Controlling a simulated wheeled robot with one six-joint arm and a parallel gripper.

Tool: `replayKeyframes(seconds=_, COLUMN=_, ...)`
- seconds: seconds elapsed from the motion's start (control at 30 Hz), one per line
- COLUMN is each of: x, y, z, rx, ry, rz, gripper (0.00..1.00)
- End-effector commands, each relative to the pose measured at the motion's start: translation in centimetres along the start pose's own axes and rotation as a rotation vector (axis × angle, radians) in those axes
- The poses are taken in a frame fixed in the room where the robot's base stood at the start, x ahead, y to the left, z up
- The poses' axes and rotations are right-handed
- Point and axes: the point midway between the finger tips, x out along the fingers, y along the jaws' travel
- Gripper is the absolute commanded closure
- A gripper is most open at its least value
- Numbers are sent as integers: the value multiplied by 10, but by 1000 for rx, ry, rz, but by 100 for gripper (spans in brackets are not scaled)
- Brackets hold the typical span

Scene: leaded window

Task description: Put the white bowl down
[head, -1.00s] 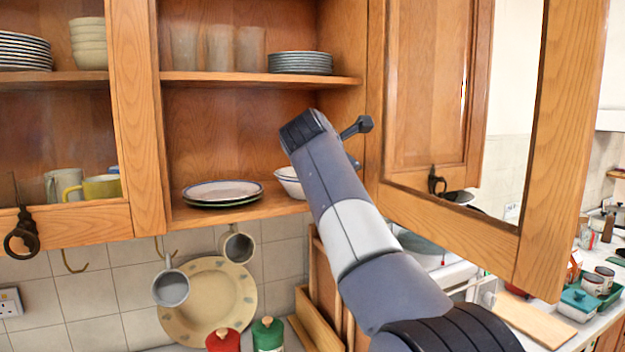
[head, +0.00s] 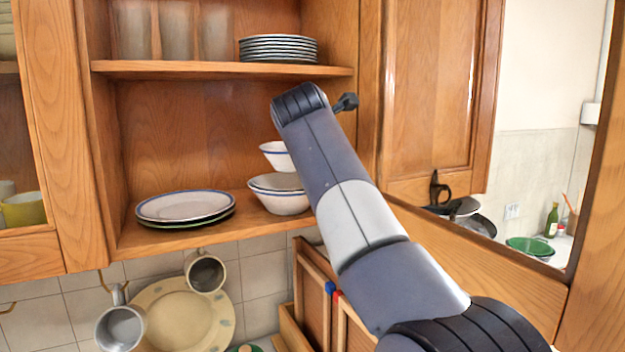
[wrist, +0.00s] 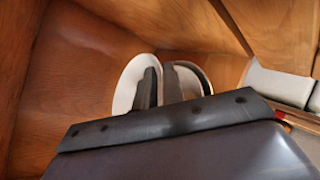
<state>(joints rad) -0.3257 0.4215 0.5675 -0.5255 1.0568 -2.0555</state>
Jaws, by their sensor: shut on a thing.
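The white bowl (head: 273,155) has a blue rim and hangs above another white bowl (head: 283,200) on the cabinet's lower shelf. The arm hides the right side of both, and I cannot tell whether they touch. In the wrist view my gripper (wrist: 160,78) has its dark fingers close together on the rim of the white bowl (wrist: 127,84). Part of a second pale round shape shows right of the fingers. In the head view the fingers are hidden behind my arm.
A white blue-rimmed plate (head: 185,205) lies on a green-rimmed one left of the bowls. A plate stack (head: 278,48) and glasses stand on the shelf (head: 220,69) above. An open cabinet door (head: 435,95) is at right. Mugs (head: 205,270) hang below.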

Motion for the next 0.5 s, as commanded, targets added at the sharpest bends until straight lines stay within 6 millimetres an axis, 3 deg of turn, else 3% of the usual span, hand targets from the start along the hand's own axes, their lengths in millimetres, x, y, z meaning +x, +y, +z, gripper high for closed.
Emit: replayKeyframes(seconds=0.5, x=18, y=-29, z=-39, rx=1, ry=-2, rz=1, gripper=100)
